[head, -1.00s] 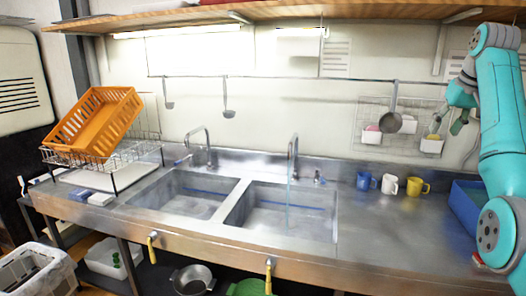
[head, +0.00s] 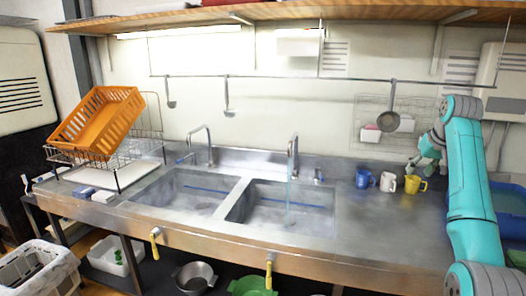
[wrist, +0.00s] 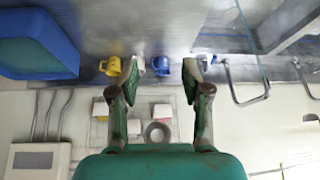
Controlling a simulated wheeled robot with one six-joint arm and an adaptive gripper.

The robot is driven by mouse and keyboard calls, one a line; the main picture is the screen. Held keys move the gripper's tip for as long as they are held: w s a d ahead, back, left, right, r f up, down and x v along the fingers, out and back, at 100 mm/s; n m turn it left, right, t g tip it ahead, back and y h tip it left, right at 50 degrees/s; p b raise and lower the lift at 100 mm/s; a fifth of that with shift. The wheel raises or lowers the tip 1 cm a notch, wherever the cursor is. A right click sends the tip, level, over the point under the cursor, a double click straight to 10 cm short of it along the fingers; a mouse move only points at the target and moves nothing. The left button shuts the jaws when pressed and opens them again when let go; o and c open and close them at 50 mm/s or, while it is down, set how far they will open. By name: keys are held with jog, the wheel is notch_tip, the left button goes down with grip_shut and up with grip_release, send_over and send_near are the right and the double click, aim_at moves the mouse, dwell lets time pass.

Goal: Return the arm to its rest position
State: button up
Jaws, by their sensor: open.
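My arm is teal and stands at the right of the head view. My gripper (head: 415,162) hangs at the arm's far end, above the counter's back right, near the mugs. In the wrist view my gripper (wrist: 158,92) has its two fingers spread wide, with nothing held between them. The wrist picture appears upside down, with the counter at its top and the wall below.
Blue (head: 364,178), white (head: 387,182) and yellow (head: 414,184) mugs stand near the counter's back. A blue bin (head: 508,203) is at right, partly behind my arm. A pan (head: 388,121) hangs on the wall. A wooden shelf (head: 300,12) runs overhead. Two sinks fill the middle.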

jog(key=s+a+f+t, duration=0.1)
jog(key=a+f, duration=0.3)
jog(key=f, duration=1.1)
jog(key=s+a+f+t, duration=0.1)
jog(key=a+f, duration=0.3)
jog(key=f, duration=1.1)
jog(key=s+a+f+t, duration=0.1)
jog(key=s+a+f, duration=0.4)
jog(key=s+f, duration=0.45)
jog(key=s+a+f+t, duration=0.1)
jog(key=s+a+f, duration=0.4)
jog(key=s+f, duration=0.5)
jog(key=s+a+f+n+t, duration=0.1)
jog(key=s+a, duration=0.3)
jog(key=s, duration=0.8)
jog(key=s+a+f+t, duration=0.15)
jog(key=s+a, duration=0.25)
jog(key=s, duration=0.9)
jog(key=s+a+r+n+t, duration=0.1)
jog(key=s+a+r+t, duration=0.1)
jog(key=s+r, duration=1.7)
jog(key=s+a, duration=0.1)
jog(key=s, duration=0.2)
jog(key=shift+r+t+y, duration=0.3)
jog(key=shift+r+t, duration=0.05)
